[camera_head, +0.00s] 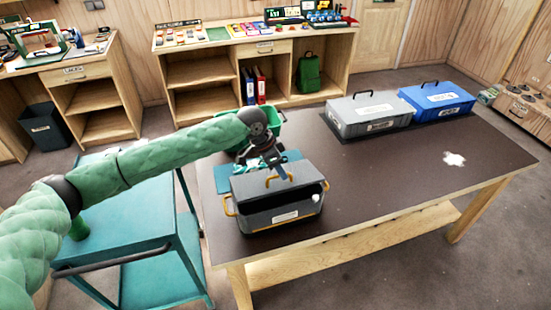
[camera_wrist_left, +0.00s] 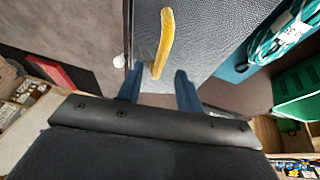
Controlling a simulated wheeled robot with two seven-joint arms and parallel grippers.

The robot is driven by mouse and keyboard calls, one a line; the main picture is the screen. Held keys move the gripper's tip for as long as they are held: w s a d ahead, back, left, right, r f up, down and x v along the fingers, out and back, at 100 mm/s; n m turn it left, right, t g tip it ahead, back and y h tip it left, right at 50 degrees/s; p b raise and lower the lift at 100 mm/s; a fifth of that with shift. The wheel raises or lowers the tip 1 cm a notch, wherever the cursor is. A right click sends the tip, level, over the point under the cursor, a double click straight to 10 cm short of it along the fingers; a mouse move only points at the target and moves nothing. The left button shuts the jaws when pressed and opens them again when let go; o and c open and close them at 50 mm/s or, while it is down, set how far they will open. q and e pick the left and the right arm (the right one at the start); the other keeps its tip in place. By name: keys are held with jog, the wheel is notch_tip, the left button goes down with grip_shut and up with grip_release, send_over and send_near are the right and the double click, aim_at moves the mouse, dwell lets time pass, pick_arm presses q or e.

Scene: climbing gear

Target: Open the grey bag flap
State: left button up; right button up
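The grey bag (camera_head: 272,216) stands on the near left part of the dark table, with yellow side handles and a pale label on its front. Its grey flap (camera_head: 255,184) is on top, and a dark gap shows below the flap's front edge. My left gripper (camera_head: 282,173) is over the top of the bag, close to the flap. In the left wrist view its two blue fingers (camera_wrist_left: 159,80) are apart, with a yellow handle (camera_wrist_left: 165,40) just ahead and nothing clamped. I cannot tell whether they touch the bag. My right gripper is not in view.
A grey case (camera_head: 367,115) and a blue case (camera_head: 438,98) stand at the table's far side. A green bin (camera_head: 278,121) and a teal item (camera_head: 285,157) lie behind the bag. The right of the dark table (camera_head: 410,170) is mostly clear. A teal cart (camera_head: 125,215) stands left.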

pick_arm(q)
jog(key=shift+d+f, duration=0.1)
jog(key=shift+f, duration=0.15)
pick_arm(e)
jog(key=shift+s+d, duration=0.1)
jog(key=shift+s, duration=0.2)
pick_arm(q)
grip_shut()
jog(key=shift+r, duration=0.1)
jog(key=shift+w+a+r+p, duration=0.3)
jog(key=shift+w+r+p, duration=0.25)
jog(key=shift+w+r, duration=0.35)
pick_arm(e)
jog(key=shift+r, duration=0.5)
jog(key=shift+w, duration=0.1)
